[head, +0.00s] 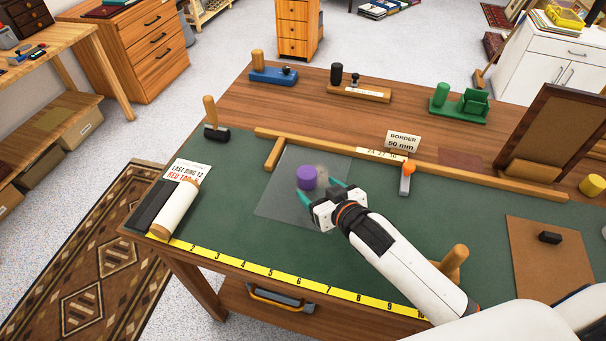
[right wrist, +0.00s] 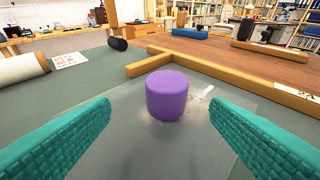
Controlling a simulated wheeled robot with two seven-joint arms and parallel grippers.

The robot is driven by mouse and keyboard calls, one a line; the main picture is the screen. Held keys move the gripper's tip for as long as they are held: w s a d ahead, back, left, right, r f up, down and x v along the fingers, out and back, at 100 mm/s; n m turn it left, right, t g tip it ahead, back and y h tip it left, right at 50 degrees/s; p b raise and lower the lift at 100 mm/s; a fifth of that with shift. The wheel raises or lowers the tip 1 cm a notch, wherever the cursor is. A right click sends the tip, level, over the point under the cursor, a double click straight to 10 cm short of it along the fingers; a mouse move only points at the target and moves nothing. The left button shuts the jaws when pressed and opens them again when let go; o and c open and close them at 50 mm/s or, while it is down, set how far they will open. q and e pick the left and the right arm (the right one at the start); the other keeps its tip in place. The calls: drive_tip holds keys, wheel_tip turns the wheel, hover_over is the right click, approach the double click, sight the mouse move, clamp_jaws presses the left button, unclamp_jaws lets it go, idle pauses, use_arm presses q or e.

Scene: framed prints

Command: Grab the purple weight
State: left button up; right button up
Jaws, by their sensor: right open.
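The purple weight (head: 307,178) is a short upright cylinder on a clear sheet (head: 275,205) that lies on the green bench mat. In the right wrist view the purple weight (right wrist: 167,95) stands centred between and beyond my teal fingertips. My right gripper (head: 318,194) is open, low over the sheet. In the head view its fingers point at the weight from the right and front, one on each side of its near part. The right wrist view shows a gap between each finger and the weight. My left gripper is not in view.
A wooden strip frame (head: 330,150) runs behind the sheet. A border card (head: 402,142) and an orange-tipped tool (head: 406,175) stand to the right. A black-headed mallet (head: 215,130) and a white roll (head: 175,208) are at left. The mat in front of the sheet is clear up to the yellow ruler (head: 285,277).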

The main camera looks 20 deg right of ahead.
sight(312, 180)
drive_tip(key=x, duration=0.2)
drive_tip(key=shift+w+f, duration=0.15)
drive_tip(key=shift+w, duration=0.2)
drive_tip(key=x, duration=0.3)
drive_tip(key=d+p+x, duration=0.1)
drive_tip(key=x, duration=0.1)
drive_tip(key=shift+a, duration=0.15)
drive_tip(key=shift+w+a+f, duration=0.15)
drive_tip(key=shift+w+f, duration=0.1)
drive_tip(key=shift+w, duration=0.1)
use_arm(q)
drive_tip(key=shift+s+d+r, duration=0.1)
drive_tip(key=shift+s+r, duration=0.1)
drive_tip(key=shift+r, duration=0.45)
use_arm(e)
drive_tip(key=shift+c, duration=0.2)
drive_tip(key=shift+s, duration=0.1)
drive_tip(key=shift+c, duration=1.4)
drive_tip(key=c, duration=1.2)
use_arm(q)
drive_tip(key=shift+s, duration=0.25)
use_arm(e)
drive_tip(key=shift+r, duration=0.15)
